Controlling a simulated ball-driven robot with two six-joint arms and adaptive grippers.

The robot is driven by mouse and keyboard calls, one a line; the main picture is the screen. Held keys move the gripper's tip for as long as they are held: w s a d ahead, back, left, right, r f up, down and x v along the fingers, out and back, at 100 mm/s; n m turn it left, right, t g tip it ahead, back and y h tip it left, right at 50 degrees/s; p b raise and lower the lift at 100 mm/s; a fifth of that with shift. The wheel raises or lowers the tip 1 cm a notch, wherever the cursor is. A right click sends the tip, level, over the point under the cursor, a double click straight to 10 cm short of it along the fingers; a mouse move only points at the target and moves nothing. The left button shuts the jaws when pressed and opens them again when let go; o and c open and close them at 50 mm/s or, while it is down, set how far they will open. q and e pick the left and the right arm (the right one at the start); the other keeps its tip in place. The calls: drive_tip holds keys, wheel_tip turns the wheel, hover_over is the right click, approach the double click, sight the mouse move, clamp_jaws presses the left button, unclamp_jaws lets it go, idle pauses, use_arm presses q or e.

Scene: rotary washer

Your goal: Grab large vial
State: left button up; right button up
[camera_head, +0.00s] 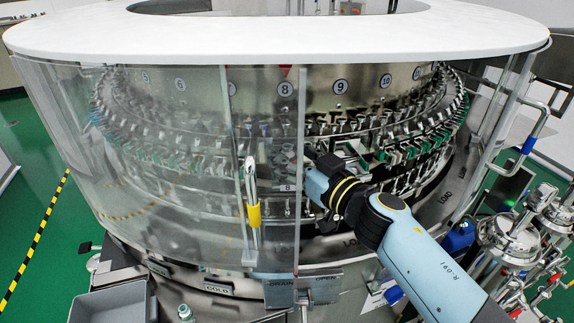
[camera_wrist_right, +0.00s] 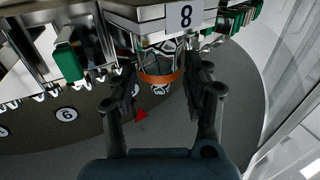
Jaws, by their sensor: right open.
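In the right wrist view, a clear, glass-like item with an orange band (camera_wrist_right: 160,79), which looks like the large vial, sits under the number 8 plate (camera_wrist_right: 186,16). My right gripper (camera_wrist_right: 164,82) is open, with one dark finger on each side of the item. I cannot tell whether the fingers touch it. In the head view, my right arm reaches in from the lower right, and its gripper (camera_head: 338,168) is at the washer's open front; its fingertips are hard to make out. The vial cannot be made out in the head view. My left gripper is not in view.
The rotary washer (camera_head: 290,33) has a white top ring and numbered stations with rows of metal clamps. A clear door panel (camera_head: 275,190) with a yellow-banded handle (camera_head: 253,213) stands left of my arm. A grey bin (camera_head: 110,303) is at lower left; steel piping (camera_head: 508,238) is at right.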

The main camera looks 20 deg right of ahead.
drive_tip(key=c, duration=0.8)
